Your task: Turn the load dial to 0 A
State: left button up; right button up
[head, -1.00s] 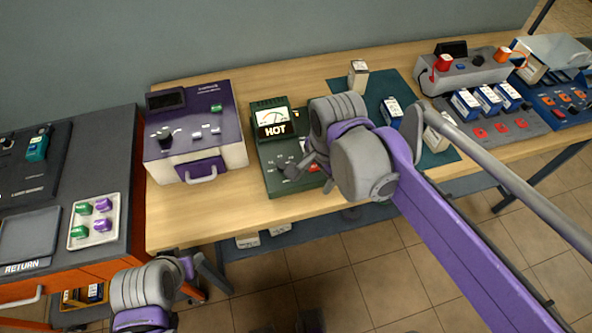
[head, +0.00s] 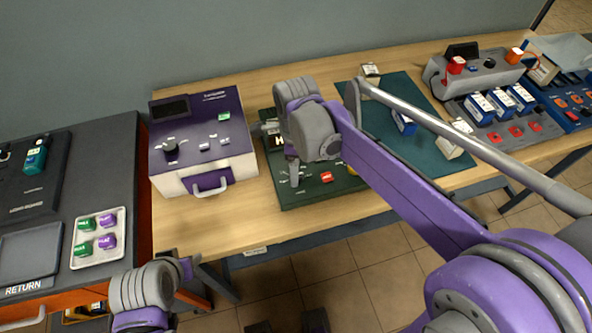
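The green load unit (head: 310,197) stands on the wooden table in the middle of the head view. A red button (head: 326,177) and white scale marks show on its top. The load dial is mostly hidden behind my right gripper, so its setting cannot be read. My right gripper (head: 280,150) is over the unit's left part with its grey fingers apart. One finger points down at the dial scale; contact cannot be judged. The arm covers most of the HOT display. My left gripper (head: 187,268) is low at the left, off the table's front edge, its fingers barely visible.
A purple-topped tester (head: 225,110) stands left of the load unit. A teal mat (head: 425,148) with battery blocks lies to the right, then a grey charger (head: 483,70) with several batteries. A tray (head: 118,216) with green and purple pieces lies on the dark left bench.

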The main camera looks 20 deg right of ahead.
jog(key=shift+f, duration=1.15)
grip_shut()
